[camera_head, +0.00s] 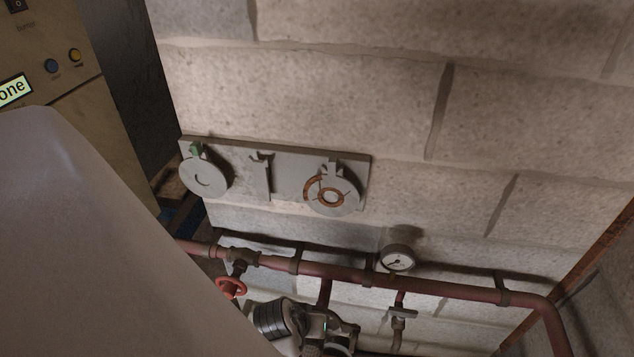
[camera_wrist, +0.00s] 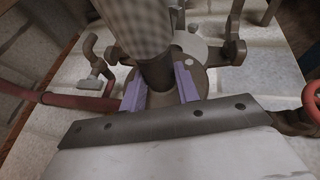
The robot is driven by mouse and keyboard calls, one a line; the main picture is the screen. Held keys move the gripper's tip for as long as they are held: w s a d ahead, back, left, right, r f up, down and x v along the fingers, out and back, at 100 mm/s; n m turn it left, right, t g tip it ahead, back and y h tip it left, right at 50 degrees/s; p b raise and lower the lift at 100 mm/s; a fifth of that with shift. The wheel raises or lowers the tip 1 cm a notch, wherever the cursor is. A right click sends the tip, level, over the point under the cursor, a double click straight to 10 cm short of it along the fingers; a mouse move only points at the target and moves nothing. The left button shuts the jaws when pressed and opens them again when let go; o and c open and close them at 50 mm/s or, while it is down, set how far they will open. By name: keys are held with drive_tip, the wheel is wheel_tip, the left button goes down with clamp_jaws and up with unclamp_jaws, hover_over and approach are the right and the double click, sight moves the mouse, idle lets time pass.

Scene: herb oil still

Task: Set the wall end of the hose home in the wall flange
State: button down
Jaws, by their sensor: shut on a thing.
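In the wrist view my gripper (camera_wrist: 160,87) is shut on the hose (camera_wrist: 140,28), with one purple finger on each side of its dark end collar (camera_wrist: 157,72). The hose has a grey braided sleeve. The wall flange (camera_wrist: 200,80) is a round metal plate with lugs at its side, right behind the held end. The collar and fingers cover its middle, so I cannot tell whether the end is seated in it or only in front of it. In the head view the flange area is small and partly covered at the bottom edge.
A red pipe (camera_head: 340,272) runs along the block wall, with a red handwheel (camera_head: 231,288), a gauge (camera_head: 397,258) and a small tap (camera_head: 402,313). Above it a grey plate (camera_head: 287,180) carries two round covers. A control cabinet (camera_head: 50,75) stands at the left.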

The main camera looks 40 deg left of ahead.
drive_tip(key=shift+f+b, duration=0.45)
drive_tip(key=shift+f, duration=0.85)
drive_tip(key=f+b, duration=0.2)
drive_tip(key=b, duration=0.1)
drive_tip(key=f+b, duration=0.1)
drive_tip(key=shift+w+a+f+b, duration=0.25)
drive_tip(key=shift+w+f+b, duration=0.05)
drive_tip(key=shift+w+b, duration=0.1)
drive_tip(key=shift+f, duration=0.35)
drive_tip(key=c, duration=0.9)
unclamp_jaws()
drive_tip(key=shift+c, duration=0.2)
